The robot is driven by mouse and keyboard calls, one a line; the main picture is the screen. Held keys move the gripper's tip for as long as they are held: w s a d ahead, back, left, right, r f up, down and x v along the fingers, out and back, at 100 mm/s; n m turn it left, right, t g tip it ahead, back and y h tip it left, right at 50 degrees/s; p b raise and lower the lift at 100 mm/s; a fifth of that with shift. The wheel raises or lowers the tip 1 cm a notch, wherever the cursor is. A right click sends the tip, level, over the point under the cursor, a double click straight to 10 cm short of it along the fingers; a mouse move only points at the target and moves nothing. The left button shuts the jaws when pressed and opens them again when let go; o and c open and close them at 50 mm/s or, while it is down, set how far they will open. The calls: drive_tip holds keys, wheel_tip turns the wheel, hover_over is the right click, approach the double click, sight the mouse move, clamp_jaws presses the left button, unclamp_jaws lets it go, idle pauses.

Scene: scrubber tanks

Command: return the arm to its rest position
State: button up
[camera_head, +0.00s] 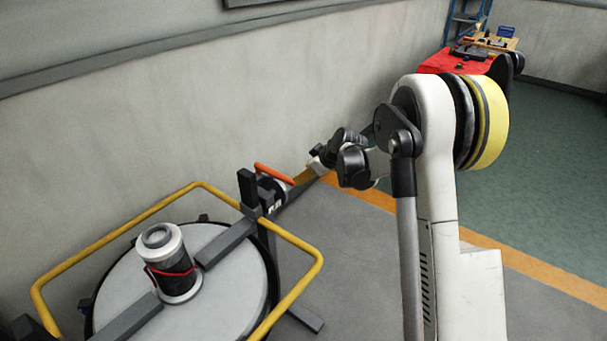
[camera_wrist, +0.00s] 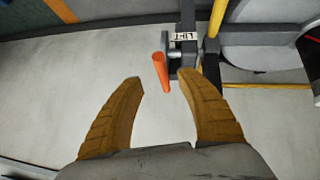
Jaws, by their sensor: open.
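My gripper (camera_wrist: 170,85) is open and empty in the wrist view, its two tan ridged fingers spread apart. An orange handle (camera_wrist: 161,74) shows just beyond the fingertips, on a dark bracket with a label reading "LIFT" (camera_wrist: 184,36). In the head view, my arm reaches from the right toward the tank, and the gripper (camera_head: 305,177) shows small and partly hidden by my wrist. The orange handle (camera_head: 273,174) is right beside the fingers there. I cannot tell from these views whether they touch.
A round scrubber tank (camera_head: 225,290) with a yellow rail (camera_head: 90,252) and a central cylinder (camera_head: 162,245) stands at lower left. A pale wall (camera_head: 200,120) runs behind it. A red-covered table (camera_head: 455,62) with items stands far right. Open green floor (camera_head: 545,190) lies right of my arm.

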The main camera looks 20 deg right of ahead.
drive_tip(key=s+a+r+m+h, duration=0.1)
drive_tip(key=s+a+r+m, duration=0.15)
drive_tip(key=s+r, duration=0.65)
drive_tip(key=s+a+r+m+h, duration=0.1)
drive_tip(key=s+a+r+m, duration=0.15)
drive_tip(key=s+r, duration=0.6)
drive_tip(key=s+f+m+h, duration=0.1)
drive_tip(key=s+f+m, duration=0.2)
drive_tip(key=s, duration=2)
drive_tip(key=shift+s+a+f+g, duration=0.25)
drive_tip(key=shift+a+f+g, duration=0.05)
drive_tip(key=shift+f, duration=0.4)
